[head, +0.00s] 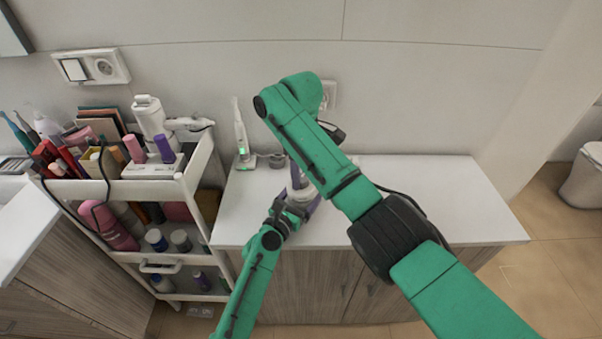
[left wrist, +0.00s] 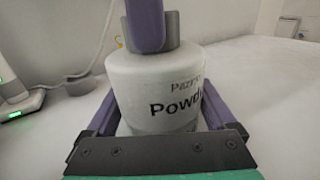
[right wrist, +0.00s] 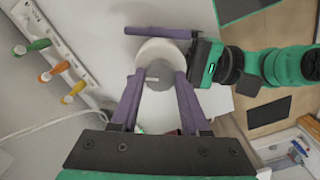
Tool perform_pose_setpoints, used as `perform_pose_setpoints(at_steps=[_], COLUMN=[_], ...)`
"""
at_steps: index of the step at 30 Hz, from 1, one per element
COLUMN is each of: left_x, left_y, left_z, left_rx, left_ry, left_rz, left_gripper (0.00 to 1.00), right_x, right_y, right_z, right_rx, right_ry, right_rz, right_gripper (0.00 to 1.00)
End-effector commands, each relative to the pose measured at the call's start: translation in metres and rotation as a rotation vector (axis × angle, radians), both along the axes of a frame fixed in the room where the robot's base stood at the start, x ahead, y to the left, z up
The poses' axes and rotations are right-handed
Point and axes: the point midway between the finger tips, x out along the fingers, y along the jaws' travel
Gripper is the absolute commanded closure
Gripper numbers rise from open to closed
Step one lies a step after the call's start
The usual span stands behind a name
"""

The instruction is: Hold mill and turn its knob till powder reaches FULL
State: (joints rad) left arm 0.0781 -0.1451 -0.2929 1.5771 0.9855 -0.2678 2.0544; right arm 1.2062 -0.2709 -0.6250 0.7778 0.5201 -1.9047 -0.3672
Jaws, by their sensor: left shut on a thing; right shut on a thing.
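The mill (left wrist: 150,75) is a white cylinder with dark lettering that begins "Powd", and it stands upright on the white counter in the left wrist view. Its grey knob (left wrist: 167,54) is on top. My left gripper (left wrist: 155,108) is shut around the mill's body from the side. My right gripper (right wrist: 158,80) is shut on the knob from above; one of its purple fingers covers part of the knob in the left wrist view. In the head view the mill (head: 297,183) is mostly hidden by my arms. No FULL mark or powder level is visible.
The white counter (head: 440,190) is clear to the right. A white electric toothbrush (head: 240,135) with a green light stands at the counter's back left. A cart (head: 120,190) crowded with cosmetics stands left of the counter. The wall closes off the back.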

Motion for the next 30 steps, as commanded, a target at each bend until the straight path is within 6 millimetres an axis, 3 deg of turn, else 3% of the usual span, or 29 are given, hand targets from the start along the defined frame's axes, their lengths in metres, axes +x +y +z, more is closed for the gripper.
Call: perform_pose_setpoints(at_steps=[15,30], left_x=[-0.0007,-0.0008], left_y=[0.0003,0.0005], left_z=[-0.0024,-0.0027], left_rx=[0.002,0.002], left_ry=[0.005,0.005], left_rz=[-0.001,0.000], left_gripper=[0.90,0.90], right_x=[0.0012,0.0013], right_y=[-0.0002,-0.0005], right_z=[0.0022,0.0023], right_rx=[0.000,-0.002], right_ry=[-0.006,-0.006], right_rz=[0.349,0.409], right_gripper=[1.00,1.00])
